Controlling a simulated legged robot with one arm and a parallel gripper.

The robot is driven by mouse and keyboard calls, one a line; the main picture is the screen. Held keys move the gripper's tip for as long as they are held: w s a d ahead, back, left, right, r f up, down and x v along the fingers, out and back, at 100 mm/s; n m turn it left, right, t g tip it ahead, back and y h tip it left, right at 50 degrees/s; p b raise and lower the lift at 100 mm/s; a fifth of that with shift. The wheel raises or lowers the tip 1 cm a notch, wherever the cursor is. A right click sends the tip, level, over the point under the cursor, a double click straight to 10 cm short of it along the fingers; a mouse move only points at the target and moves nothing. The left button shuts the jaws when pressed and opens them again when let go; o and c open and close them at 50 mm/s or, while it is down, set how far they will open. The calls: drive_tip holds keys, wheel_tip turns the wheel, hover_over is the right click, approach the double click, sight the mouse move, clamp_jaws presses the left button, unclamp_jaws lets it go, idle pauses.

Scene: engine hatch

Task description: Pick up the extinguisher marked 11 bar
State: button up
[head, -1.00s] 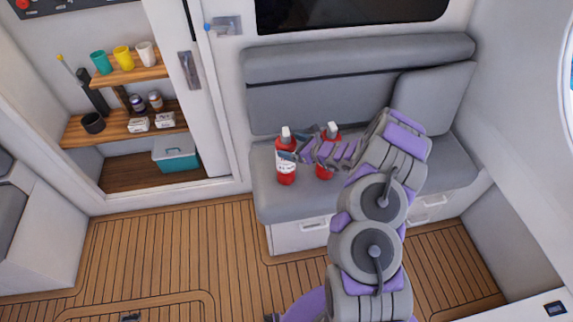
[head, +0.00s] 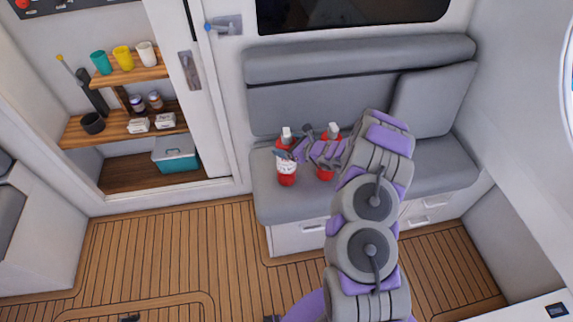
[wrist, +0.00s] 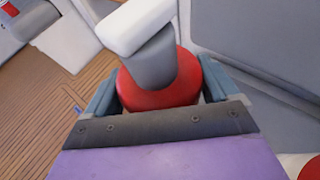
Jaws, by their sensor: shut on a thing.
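Two red extinguishers with white-and-grey tops stand on the grey bench seat in the head view. The left extinguisher (head: 287,172) has a white label, too small to read. The right extinguisher (head: 325,173) is partly covered by my gripper and arm. My gripper (head: 287,155) reaches across in front of the right one to the left one. In the wrist view, the left extinguisher's red shoulder and grey neck (wrist: 158,85) sit between the two blue-grey fingers of my gripper (wrist: 160,90). The fingers are shut on it. No pressure marking is legible.
The grey bench (head: 278,208) has free seat to the right of my arm. A shelf unit (head: 80,135) with cups, jars and a teal box (head: 175,155) stands at the left. The wooden floor (head: 160,255) in front is clear.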

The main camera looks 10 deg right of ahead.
drive_tip(key=c, duration=0.9)
drive_tip(key=shift+c, duration=0.3)
drive_tip(key=shift+r, duration=0.1)
